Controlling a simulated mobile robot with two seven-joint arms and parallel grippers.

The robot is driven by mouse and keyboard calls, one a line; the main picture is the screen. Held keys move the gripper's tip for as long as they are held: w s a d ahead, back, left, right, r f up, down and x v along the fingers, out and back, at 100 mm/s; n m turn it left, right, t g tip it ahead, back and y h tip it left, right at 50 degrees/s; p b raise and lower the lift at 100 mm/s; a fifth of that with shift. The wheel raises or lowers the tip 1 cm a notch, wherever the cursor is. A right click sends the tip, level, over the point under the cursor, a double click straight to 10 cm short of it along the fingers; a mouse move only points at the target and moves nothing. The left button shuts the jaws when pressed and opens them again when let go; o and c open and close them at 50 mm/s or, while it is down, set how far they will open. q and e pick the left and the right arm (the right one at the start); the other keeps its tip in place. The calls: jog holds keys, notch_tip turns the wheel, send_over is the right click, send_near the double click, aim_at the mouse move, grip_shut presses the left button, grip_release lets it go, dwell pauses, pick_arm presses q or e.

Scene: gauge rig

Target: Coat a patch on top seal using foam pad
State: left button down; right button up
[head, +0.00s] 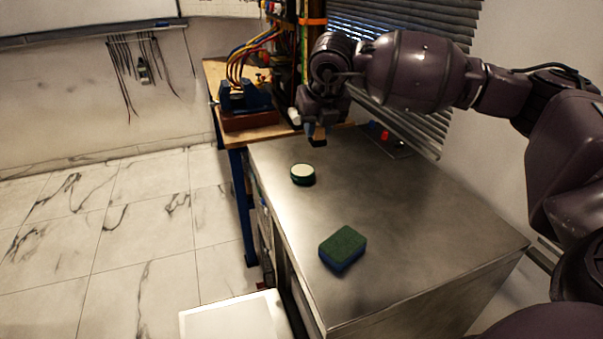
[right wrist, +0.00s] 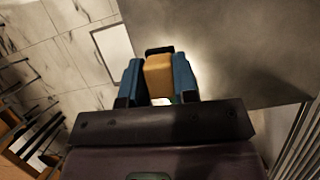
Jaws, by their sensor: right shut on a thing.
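My right gripper (head: 318,138) hangs over the far end of the metal cabinet top. It is shut on a tan, foam-like block (right wrist: 158,72), which shows between its two blue fingers in the right wrist view. A round tin (head: 302,175) with a pale top and dark green side stands on the cabinet, apart from and nearer than the gripper. A green and blue sponge-like pad (head: 343,248) lies nearer the front edge, untouched. I cannot make out the top seal for certain. My left gripper is not in view.
The metal cabinet top (head: 420,220) is mostly clear. Beyond it a wooden bench (head: 213,75) bears a blue device (head: 245,97) with coloured hoses and a rig. Slatted blinds (head: 425,30) border the far right side. A white box (head: 235,318) stands low at the front left.

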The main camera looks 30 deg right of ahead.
jog(key=shift+f, duration=0.15)
jog(key=w+a+f+b, duration=0.25)
jog(key=w+f, duration=0.35)
jog(key=w, duration=0.3)
jog(key=w+d+f, duration=0.4)
jog(key=w+d, duration=0.1)
jog(key=d, duration=0.3)
jog(key=shift+f, duration=0.15)
